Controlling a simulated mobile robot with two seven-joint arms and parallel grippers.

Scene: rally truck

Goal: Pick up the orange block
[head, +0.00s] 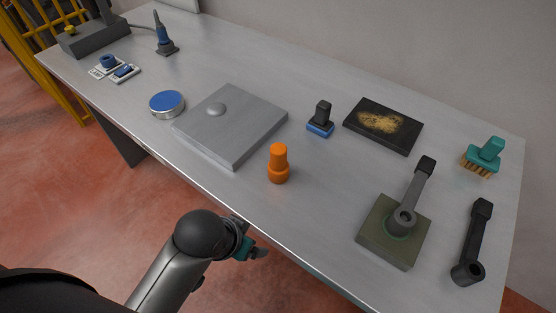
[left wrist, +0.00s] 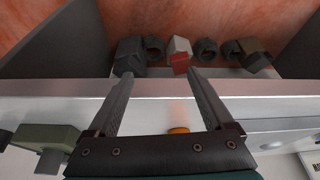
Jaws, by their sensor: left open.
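The orange block (head: 279,165) stands upright on the grey table near its front edge, with a wide lower part and a narrower top. My left gripper (head: 256,251) is at the front side of the table, below and to the left of the block in the head view, apart from it. In the left wrist view my left gripper (left wrist: 160,72) is open, with nothing between its fingers. Only a small orange patch of the block (left wrist: 179,130) shows there, the rest hidden by the gripper's body. My right gripper is not in view.
A grey plate (head: 225,135) lies left of the block, and a blue-based black block (head: 321,121) stands behind it. An olive base with a lever (head: 388,246) is to the right. The wrist view shows a red-and-white piece (left wrist: 179,57) among dark parts below the table edge (left wrist: 70,92).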

